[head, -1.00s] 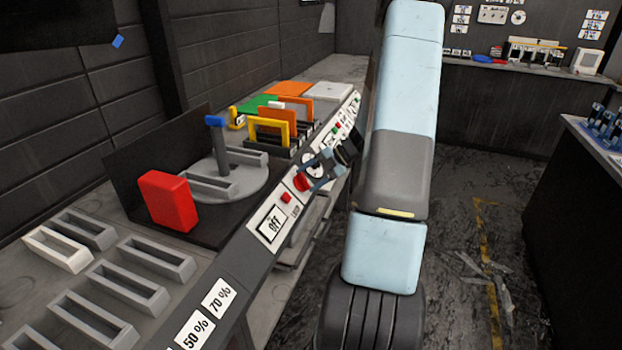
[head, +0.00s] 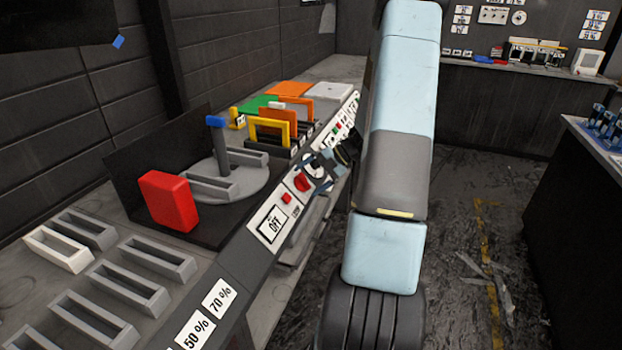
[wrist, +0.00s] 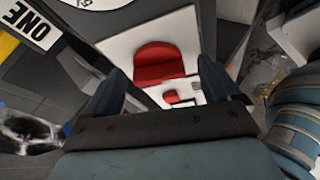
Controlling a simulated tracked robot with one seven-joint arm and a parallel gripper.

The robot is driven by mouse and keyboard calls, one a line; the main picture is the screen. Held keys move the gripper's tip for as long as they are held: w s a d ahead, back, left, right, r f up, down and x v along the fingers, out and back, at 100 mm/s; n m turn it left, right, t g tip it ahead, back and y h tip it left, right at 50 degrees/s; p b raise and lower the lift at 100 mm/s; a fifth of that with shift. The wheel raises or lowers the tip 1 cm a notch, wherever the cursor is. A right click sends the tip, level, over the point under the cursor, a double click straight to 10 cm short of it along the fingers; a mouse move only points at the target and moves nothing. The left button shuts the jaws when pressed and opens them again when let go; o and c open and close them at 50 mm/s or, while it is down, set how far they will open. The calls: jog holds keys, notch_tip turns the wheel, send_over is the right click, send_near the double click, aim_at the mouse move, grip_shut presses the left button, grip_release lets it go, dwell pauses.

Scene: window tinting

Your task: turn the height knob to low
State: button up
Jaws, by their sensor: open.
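A red knob (head: 302,182) sits on a white plate on the sloped front panel (head: 240,262). It also shows in the wrist view (wrist: 160,63), between and beyond the two fingers. A round white dial (head: 314,170) is just beyond it along the panel, partly hidden by my gripper. I cannot read a height or low label on either. My gripper (head: 322,164) is open and empty, close over the panel by the dial. In the wrist view my gripper (wrist: 159,68) has its blue fingers wide apart, and I see no contact with the red knob.
A small red button (head: 286,198) and an OFF display (head: 274,224) are nearer on the panel. A red block (head: 168,200) and a grey turntable (head: 215,192) stand on the bench. Coloured frames (head: 270,132) stand farther back.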

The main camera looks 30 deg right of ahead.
jog(key=shift+d+r, duration=0.1)
jog(key=v, duration=1.3)
jog(key=shift+d, duration=0.25)
jog(key=shift+r, duration=0.15)
